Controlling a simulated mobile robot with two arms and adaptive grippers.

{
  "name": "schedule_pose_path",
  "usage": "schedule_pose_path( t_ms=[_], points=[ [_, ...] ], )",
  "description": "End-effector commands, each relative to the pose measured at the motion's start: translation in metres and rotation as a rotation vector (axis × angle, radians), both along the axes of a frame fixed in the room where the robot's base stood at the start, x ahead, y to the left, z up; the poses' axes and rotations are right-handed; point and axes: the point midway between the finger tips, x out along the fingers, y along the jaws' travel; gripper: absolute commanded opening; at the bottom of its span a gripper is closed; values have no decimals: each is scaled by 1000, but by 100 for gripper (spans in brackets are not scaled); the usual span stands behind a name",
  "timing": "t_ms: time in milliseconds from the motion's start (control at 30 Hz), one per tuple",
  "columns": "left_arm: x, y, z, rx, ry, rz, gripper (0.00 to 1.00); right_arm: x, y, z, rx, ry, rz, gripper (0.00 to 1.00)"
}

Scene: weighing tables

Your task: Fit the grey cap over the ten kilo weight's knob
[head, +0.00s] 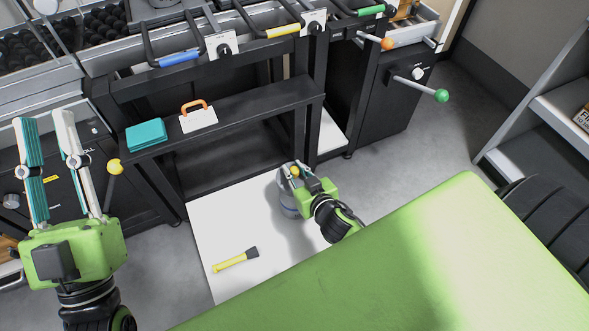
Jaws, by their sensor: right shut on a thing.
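A grey metal cylinder (287,207), which looks like the weight, stands on the white floor panel (214,214). My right gripper (294,170) is over its top, its fingers closed around a small orange-yellow thing. The fingers hide most of that thing and the cylinder's top, so I cannot tell whether it is the weight's knob. I cannot pick out a separate grey cap. My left gripper (44,122) is raised at the left, fingers pointing up and wide apart, with nothing between them.
A yellow flashlight-like tool (232,260) lies on the panel. A black shelf (270,102) holds a teal block (145,135) and a white card with an orange handle (198,118). A green surface (420,250) fills the near right. A lever with a green ball (441,96) sticks out from a cabinet.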

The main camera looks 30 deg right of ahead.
Motion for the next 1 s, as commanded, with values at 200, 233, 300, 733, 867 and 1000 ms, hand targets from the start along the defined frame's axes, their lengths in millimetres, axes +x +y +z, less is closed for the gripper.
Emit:
schedule_pose_path(
  t_ms=[200,233,300,733,867,1000],
  points=[
    [-4,0,7,-9,-36,-3,24,0,0,-2,1,0,0,0],
    [-5,0,8,-11,-42,-3,24,0,0,-2,1,0,0,0],
    [-7,1,9,-14,-52,-3,24,0,0,-3,1,0,0,0],
    [-11,1,13,-24,-77,-6,24,0,0,-4,1,0,0,36],
    [-11,1,12,-23,-75,-6,24,0,0,-4,1,0,0,36],
    [-11,1,12,-23,-72,-6,24,0,0,-4,1,0,0,36]
  ],
)
